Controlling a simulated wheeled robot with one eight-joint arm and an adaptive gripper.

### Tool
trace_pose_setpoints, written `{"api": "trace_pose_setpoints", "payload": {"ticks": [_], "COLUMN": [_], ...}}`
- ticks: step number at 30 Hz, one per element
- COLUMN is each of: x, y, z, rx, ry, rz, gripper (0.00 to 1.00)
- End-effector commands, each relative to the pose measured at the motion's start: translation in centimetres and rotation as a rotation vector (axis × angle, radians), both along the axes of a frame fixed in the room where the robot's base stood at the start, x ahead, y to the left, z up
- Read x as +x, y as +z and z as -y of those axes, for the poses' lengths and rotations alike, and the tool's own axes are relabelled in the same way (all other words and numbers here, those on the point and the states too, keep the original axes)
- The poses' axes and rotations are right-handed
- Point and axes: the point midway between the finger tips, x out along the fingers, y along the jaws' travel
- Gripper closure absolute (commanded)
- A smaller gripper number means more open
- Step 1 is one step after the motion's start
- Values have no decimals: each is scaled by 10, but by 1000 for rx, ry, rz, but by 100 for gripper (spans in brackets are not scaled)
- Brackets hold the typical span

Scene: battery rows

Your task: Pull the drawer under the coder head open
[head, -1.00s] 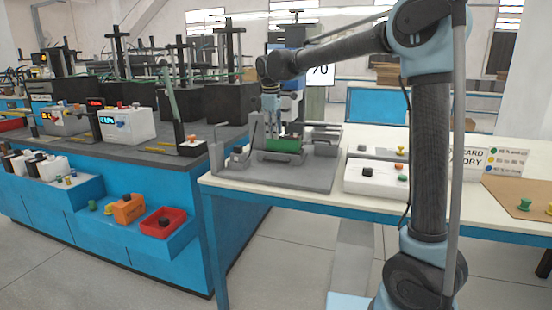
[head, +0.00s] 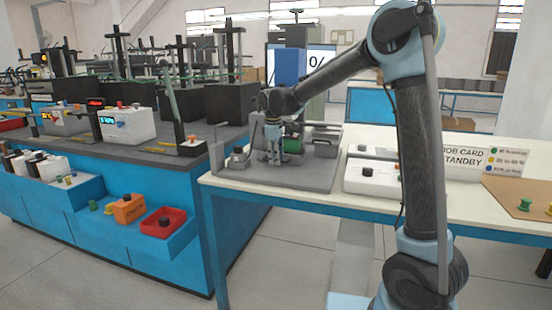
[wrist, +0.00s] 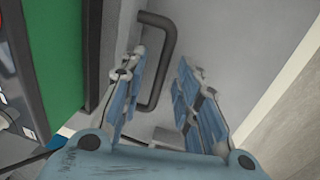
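My gripper (head: 272,158) is low over the grey fixture (head: 262,182) at the left end of the white bench, in front of a green block (head: 292,145). In the wrist view my gripper (wrist: 161,62) is open, with two blue ribbed fingers. A dark bracket-shaped handle (wrist: 168,50) shows there against a grey surface. Its long bar runs between the fingers, nearer the left one; I cannot tell whether they touch. The green block (wrist: 70,50) fills the wrist view's upper left. The coder head and drawer front cannot be told apart clearly.
A white box with buttons (head: 372,178) stands right of the fixture, with a job card sign (head: 464,160) beyond. A blue bench (head: 150,205) with a red tray (head: 163,222) stands at left. Bare floor lies in front of both benches.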

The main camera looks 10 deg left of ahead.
Motion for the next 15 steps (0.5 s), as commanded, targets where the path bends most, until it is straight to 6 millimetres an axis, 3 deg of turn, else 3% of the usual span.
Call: {"api": "trace_pose_setpoints", "payload": {"ticks": [4, 8, 15], "x": [0, 0, -1], "y": [0, 0, 0], "z": [0, 0, 0], "rx": [0, 0, 0], "ry": [0, 0, 0], "rz": [0, 0, 1], "gripper": [70, 100, 100]}}
